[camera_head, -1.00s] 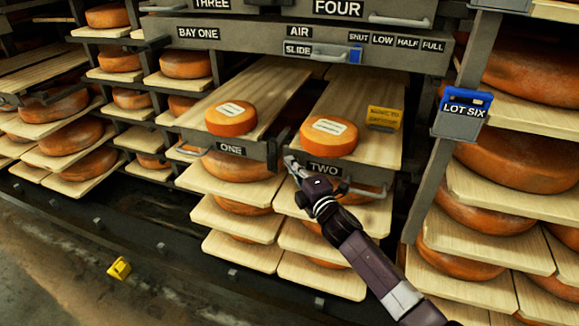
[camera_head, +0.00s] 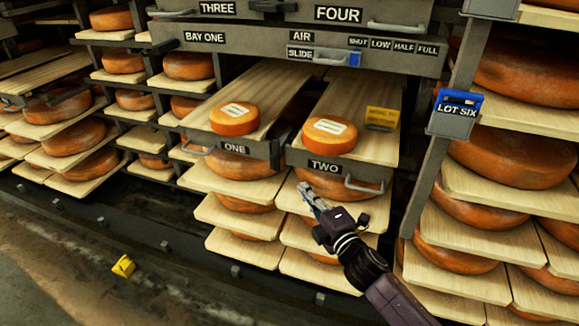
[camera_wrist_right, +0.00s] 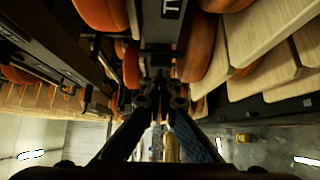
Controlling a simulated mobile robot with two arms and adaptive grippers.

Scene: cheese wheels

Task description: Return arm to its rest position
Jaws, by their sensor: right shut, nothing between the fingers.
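My right gripper (camera_head: 309,195) is shut and empty, in front of and below the drawer labelled TWO (camera_head: 325,165). Its arm comes in from the lower right. In the right wrist view, the shut fingers (camera_wrist_right: 160,92) meet in the middle of the picture, with part of the TWO label at the top. My gripper looks apart from the drawer and its handle (camera_head: 364,186). My left gripper is not in view.
Drawers ONE (camera_head: 236,149) and TWO are pulled out, each with an orange cheese wheel on its board. Shelves with more cheese wheels stand left and right. A yellow block (camera_head: 123,266) lies on the floor. The aisle at the lower left is mostly clear.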

